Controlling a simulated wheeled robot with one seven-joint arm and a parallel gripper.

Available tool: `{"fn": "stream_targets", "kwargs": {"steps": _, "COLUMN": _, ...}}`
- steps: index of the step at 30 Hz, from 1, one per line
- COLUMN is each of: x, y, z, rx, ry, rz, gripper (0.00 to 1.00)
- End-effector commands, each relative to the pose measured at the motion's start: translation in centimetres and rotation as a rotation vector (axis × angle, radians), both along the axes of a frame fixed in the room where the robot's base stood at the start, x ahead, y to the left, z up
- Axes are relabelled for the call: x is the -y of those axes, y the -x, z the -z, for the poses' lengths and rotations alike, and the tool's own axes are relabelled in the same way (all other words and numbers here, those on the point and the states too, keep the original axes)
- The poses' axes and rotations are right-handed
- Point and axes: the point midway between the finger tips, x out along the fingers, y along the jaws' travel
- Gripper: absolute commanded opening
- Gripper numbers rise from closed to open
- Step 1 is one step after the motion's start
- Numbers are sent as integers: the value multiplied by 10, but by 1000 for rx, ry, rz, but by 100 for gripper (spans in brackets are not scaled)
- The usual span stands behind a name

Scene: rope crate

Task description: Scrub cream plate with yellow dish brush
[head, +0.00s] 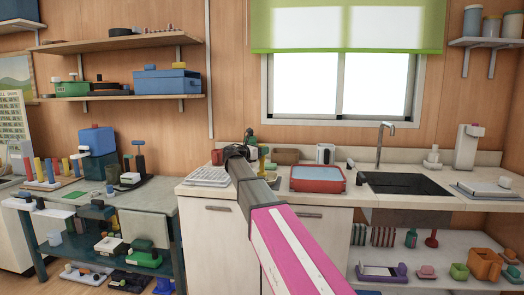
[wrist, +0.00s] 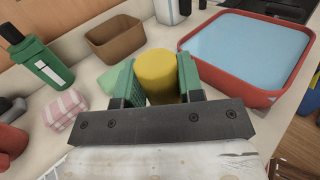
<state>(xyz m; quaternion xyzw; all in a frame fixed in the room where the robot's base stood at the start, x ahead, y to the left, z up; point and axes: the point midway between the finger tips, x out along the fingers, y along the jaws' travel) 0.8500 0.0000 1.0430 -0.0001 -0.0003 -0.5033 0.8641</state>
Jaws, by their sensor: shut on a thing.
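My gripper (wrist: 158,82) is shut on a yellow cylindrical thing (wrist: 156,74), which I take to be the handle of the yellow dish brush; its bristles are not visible. It stands between the two green finger pads. In the head view my gripper (head: 240,152) is over the counter, left of the red basin, and a bit of yellow (head: 263,154) shows beside it.
A red basin (wrist: 250,93) with a light blue inside is right of my gripper. A brown tub (wrist: 115,43), green bottle (wrist: 42,65) and pink striped cloth (wrist: 66,109) are to the left. A white rack (head: 208,177) and sink (head: 405,184) flank the basin.

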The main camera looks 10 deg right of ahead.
Motion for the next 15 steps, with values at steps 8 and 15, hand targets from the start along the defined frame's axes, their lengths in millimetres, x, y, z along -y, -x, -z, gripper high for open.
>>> {"fn": "stream_targets", "kwargs": {"steps": 8, "x": 0, "y": 0, "z": 5, "rx": 0, "ry": 0, "rz": 0, "gripper": 11}}
{"fn": "stream_targets", "kwargs": {"steps": 15, "x": -3, "y": -1, "z": 4, "rx": 0, "ry": 1, "rz": 0, "gripper": 11}}
